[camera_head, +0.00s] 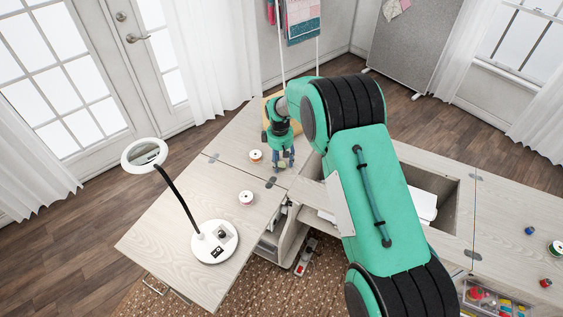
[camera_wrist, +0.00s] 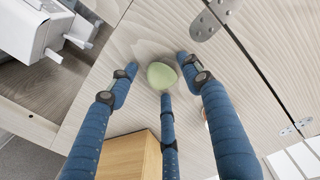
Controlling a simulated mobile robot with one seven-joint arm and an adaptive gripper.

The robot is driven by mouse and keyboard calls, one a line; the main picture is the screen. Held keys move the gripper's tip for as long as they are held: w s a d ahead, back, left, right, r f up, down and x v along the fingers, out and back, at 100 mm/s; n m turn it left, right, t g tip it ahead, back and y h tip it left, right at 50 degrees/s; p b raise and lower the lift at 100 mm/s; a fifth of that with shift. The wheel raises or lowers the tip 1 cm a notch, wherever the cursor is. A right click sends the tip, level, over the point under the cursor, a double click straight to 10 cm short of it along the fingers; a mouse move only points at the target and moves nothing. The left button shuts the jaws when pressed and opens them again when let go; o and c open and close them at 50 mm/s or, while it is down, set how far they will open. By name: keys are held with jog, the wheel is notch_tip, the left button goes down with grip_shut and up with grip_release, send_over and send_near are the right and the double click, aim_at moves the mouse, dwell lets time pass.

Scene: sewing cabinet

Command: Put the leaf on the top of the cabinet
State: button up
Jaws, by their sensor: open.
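In the wrist view, a small, rounded, pale green piece, which looks like the leaf (camera_wrist: 161,76), shows against the pale wood cabinet top (camera_wrist: 165,25). Whether it rests on the wood or is just above it, I cannot tell. My gripper (camera_head: 281,160) is low over the left part of the cabinet top (camera_head: 228,143) in the head view. Its three blue fingers are spread open, with the fingertips around the green piece on the left, right and near side. I see no clear grip on it. In the head view the leaf is hidden or too small to tell.
Thread spools (camera_head: 256,155) (camera_head: 246,198) and a magnifier lamp (camera_head: 215,241) stand left of my gripper. An open well (camera_head: 447,190) lies to the right. A white machine (camera_wrist: 45,25) and a wooden box (camera_wrist: 130,158) are close by in the wrist view.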

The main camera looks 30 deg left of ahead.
aim_at(281, 164)
notch_tip(281, 164, up, 12)
jog(key=p, duration=0.2)
jog(key=shift+s+p, duration=0.25)
jog(key=shift+p, duration=0.15)
jog(key=shift+a+r, duration=0.1)
dwell(0.9)
